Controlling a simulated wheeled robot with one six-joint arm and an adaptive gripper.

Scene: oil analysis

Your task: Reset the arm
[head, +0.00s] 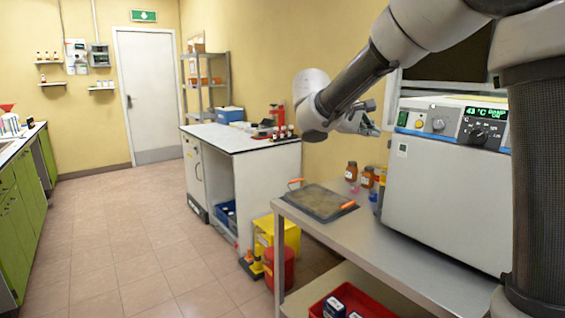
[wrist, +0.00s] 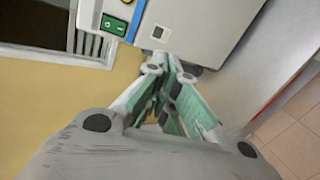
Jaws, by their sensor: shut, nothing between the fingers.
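My gripper (head: 372,122) is held in the air at the end of my arm, in front of the yellow wall and left of a white bench instrument (head: 440,190). In the wrist view my gripper (wrist: 165,75) has its fingers together, with nothing between them. The white instrument shows beyond the fingertips there, with a green switch (wrist: 114,25) at its upper left. My arm comes in from the upper right of the head view and is bent, with the gripper raised above the metal table.
A grey metal table (head: 375,240) carries a dark tray (head: 320,203) with orange handles and several brown bottles (head: 367,176). A red bin (head: 279,268) and yellow bin (head: 290,236) stand on the floor. A white cabinet (head: 265,185) is behind. The tiled floor (head: 130,240) at left is clear.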

